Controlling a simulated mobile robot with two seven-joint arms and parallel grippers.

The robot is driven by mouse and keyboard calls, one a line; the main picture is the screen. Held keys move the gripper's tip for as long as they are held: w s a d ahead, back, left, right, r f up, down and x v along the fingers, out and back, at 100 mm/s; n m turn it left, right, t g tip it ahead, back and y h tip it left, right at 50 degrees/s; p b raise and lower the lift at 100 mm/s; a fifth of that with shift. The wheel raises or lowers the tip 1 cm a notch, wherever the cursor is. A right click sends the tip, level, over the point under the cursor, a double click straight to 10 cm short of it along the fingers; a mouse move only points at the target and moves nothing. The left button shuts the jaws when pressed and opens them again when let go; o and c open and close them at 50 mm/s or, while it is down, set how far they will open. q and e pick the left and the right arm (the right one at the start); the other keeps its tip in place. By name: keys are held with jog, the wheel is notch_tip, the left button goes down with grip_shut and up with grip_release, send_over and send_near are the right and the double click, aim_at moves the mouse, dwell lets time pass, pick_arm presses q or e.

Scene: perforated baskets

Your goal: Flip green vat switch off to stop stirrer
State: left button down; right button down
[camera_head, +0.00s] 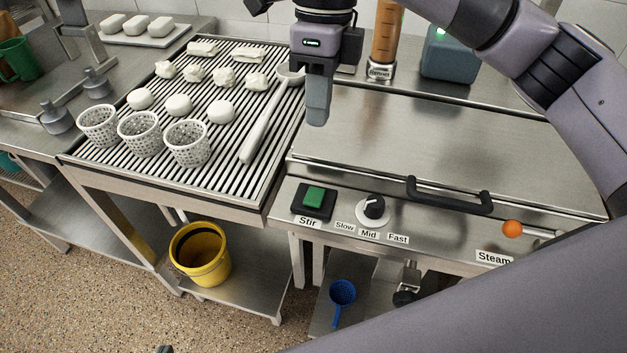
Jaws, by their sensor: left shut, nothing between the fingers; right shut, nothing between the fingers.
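The green switch (314,195) sits in a black square housing on the vat's front panel, above the label "Stir". From this angle I cannot tell which way it is tipped. The stirrer is not visible; the vat's steel lid (440,145) is closed. My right gripper (317,115) is shut and empty, fingers pointing down. In the picture it shows above the switch, over the lid's back left edge, clear of the switch. My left gripper is not clearly in view; only a small dark part shows at the bottom edge.
Right of the switch are a black-and-white speed knob (374,207), a black lid handle (450,195) and an orange-knobbed steam lever (512,229). A yellow bucket (205,262) stands below.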

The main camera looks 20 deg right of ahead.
aim_at(313, 200)
jog(key=shift+f, duration=0.1)
jog(key=f, duration=0.4)
jog(key=s+a+f+p, duration=0.1)
jog(key=f, duration=0.4)
jog(key=s+f, duration=0.1)
jog(key=f, duration=0.3)
jog(key=shift+a+f+p, duration=0.2)
jog(key=shift+f+p, duration=0.05)
jog(key=shift+p, duration=0.1)
jog(key=shift+f, duration=0.1)
jog(key=shift+s+a+f+b, duration=0.15)
jog(key=shift+f+b, duration=0.25)
jog(key=shift+b, duration=0.35)
jog(key=shift+r, duration=0.25)
jog(key=shift+f, duration=0.1)
